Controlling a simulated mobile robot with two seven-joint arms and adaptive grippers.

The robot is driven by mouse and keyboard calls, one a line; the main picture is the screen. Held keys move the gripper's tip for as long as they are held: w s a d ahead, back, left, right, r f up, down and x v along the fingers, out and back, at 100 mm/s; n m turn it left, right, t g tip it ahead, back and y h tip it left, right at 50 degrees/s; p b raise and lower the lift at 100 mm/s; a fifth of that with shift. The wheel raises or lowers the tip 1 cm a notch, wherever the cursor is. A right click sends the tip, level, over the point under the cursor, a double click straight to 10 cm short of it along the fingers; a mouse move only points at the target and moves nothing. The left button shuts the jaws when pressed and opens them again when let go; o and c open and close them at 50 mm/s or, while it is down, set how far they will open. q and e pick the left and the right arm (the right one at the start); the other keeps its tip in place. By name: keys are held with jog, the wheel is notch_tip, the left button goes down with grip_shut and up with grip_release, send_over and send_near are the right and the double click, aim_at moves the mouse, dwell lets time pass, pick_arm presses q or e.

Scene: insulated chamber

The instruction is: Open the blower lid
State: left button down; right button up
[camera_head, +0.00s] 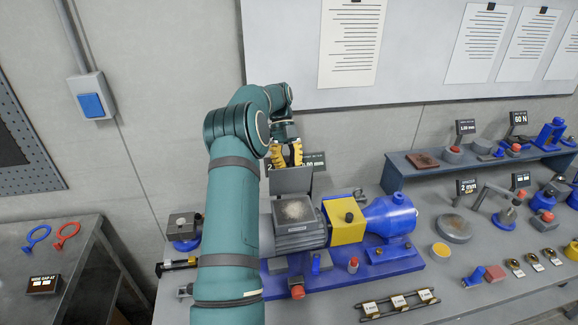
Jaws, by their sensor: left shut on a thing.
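The blower is a machine on a blue base plate (340,277), with a grey ribbed housing (300,238), a yellow block (346,222) and a blue end (392,216). A grey lid (290,181) stands raised, near upright, at the back of the housing. The housing's open top shows a speckled, light-coloured inside (296,211). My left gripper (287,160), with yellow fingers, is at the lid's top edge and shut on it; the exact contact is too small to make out. My left arm covers the left part of the machine. My right gripper is not in view.
A dark sign (314,160) stands just behind the lid. A raised shelf (470,166) with instruments is on the right. Small parts and a labelled rack (399,303) lie at the front. A left side table (60,262) holds blue and red rings.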

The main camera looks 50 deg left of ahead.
pick_arm(q)
jog(key=shift+w+a+f+h, duration=0.1)
jog(key=shift+a+f+h, duration=0.1)
jog(key=shift+f+h, duration=0.25)
dwell(0.3)
jog(key=c, duration=1.2)
grip_release()
jog(key=o, duration=0.4)
jog(key=shift+w+f, duration=0.1)
jog(key=shift+w, duration=0.05)
jog(key=shift+w+a, duration=0.15)
jog(key=shift+s+r, duration=0.2)
jog(key=shift+r, duration=0.05)
